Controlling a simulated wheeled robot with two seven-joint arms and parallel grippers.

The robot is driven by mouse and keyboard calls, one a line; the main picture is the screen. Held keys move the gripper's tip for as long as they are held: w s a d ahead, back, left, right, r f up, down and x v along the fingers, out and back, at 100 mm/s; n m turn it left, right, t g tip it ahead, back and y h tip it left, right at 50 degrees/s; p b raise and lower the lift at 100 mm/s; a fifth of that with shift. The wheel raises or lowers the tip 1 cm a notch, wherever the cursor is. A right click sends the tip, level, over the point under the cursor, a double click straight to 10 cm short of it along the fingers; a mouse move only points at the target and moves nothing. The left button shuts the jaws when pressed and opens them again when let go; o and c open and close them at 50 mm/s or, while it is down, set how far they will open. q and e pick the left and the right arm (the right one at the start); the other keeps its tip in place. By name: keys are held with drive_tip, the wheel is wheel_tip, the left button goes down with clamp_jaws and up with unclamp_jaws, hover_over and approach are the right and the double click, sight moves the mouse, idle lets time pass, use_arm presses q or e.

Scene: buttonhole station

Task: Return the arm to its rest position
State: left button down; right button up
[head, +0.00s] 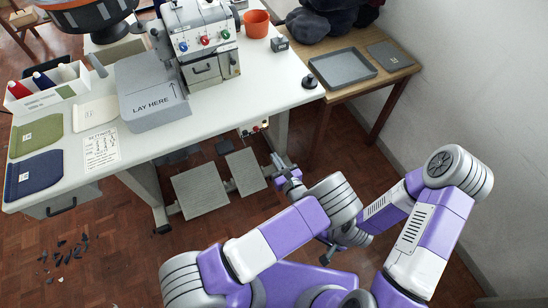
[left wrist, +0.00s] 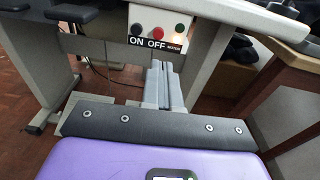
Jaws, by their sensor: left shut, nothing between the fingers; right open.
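My left gripper (head: 277,160) is low in front of the table, near the right-hand leg. In the left wrist view its grey fingers (left wrist: 162,85) are together with nothing between them. They point up toward a white switch box (left wrist: 160,27) marked ON, OFF and MOTOR, apart from it as far as I can tell. My right gripper (head: 327,257) is folded in close to my body, low in the head view, partly hidden by my arm links. It is open, and I see nothing held in it.
The white table (head: 205,123) holds a buttonhole machine (head: 200,45), a grey lay plate (head: 150,95), cloths and a spool box (head: 45,88). Pedals (head: 200,190) stand below. A wooden side table (head: 395,72) and the wall (head: 480,80) are at right.

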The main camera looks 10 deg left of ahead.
idle(0.7)
use_arm(q)
drive_tip(key=s+a+f+n+g+p, duration=0.1)
drive_tip(key=s+a+f+n+g, duration=0.35)
drive_tip(key=s+g, duration=0.3)
drive_tip(key=s+a+f+n+g, duration=0.4)
drive_tip(key=s+a+g, duration=0.15)
drive_tip(key=s, duration=0.25)
drive_tip(key=s+d+f+n+g+h+p, duration=0.1)
drive_tip(key=s+d+n+g+h, duration=0.15)
drive_tip(key=s, duration=0.25)
drive_tip(key=s+d+f+n+g+h, duration=0.1)
drive_tip(key=s+d+n+g+h, duration=0.15)
drive_tip(key=s+n+h, duration=0.2)
drive_tip(key=s+d+r+n+h+p, duration=0.1)
drive_tip(key=s+d+r+n+h, duration=0.1)
drive_tip(key=d+n+h, duration=0.35)
drive_tip(key=w+r+n+t+h, duration=0.2)
drive_tip(key=w+r+n+t, duration=0.1)
drive_tip(key=n, duration=0.7)
drive_tip(key=shift+w+a+r+t+p, duration=0.2)
drive_tip(key=shift+w+r+t+p, duration=0.25)
drive_tip(key=shift+w+t, duration=0.5)
